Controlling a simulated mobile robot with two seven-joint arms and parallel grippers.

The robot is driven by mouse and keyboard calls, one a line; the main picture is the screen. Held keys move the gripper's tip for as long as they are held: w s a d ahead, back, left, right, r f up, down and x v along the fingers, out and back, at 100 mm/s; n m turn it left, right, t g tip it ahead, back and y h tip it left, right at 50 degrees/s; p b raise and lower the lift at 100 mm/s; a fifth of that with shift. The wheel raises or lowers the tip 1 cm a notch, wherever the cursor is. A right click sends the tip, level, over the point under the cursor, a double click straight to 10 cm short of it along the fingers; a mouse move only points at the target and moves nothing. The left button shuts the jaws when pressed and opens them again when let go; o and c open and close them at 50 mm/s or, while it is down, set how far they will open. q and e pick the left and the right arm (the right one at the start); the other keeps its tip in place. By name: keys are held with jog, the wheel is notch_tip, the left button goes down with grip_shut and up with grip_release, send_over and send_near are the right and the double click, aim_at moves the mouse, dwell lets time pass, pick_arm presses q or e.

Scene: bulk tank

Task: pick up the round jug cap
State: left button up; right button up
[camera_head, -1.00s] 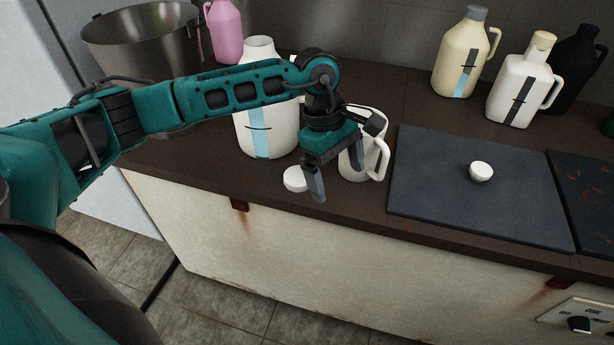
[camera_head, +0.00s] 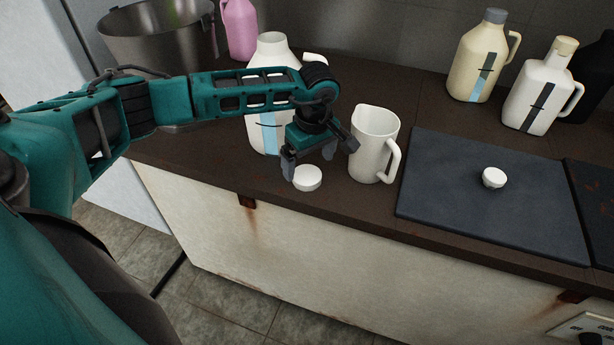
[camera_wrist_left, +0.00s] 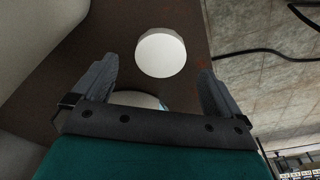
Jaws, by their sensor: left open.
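A round white jug cap (camera_head: 307,178) lies flat on the brown counter near its front edge, in front of the big white jug (camera_head: 270,52) with a blue label. It also shows in the left wrist view (camera_wrist_left: 161,53), just beyond and between the fingertips. My left gripper (camera_head: 308,166) is open and empty, pointing down just behind and over the cap; its spread fingers also show in the left wrist view (camera_wrist_left: 160,82). I cannot tell the exact height gap. A second pale thing (camera_wrist_left: 137,99) is partly hidden by my palm there. My right gripper is not in view.
A white pitcher (camera_head: 374,150) stands close to the right of my left gripper. A dark mat (camera_head: 440,200) holds a small white rounded piece (camera_head: 493,178). Several jugs stand at the back right. A metal pot (camera_head: 155,40) and a pink jug (camera_head: 239,28) are at the back left.

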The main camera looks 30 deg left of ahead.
aim_at(307, 174)
pick_arm(q)
jog(key=f, duration=0.4)
jog(key=shift+a, duration=0.2)
jog(key=shift+r, duration=0.1)
jog(key=c, duration=1.1)
jog(key=shift+r, duration=0.1)
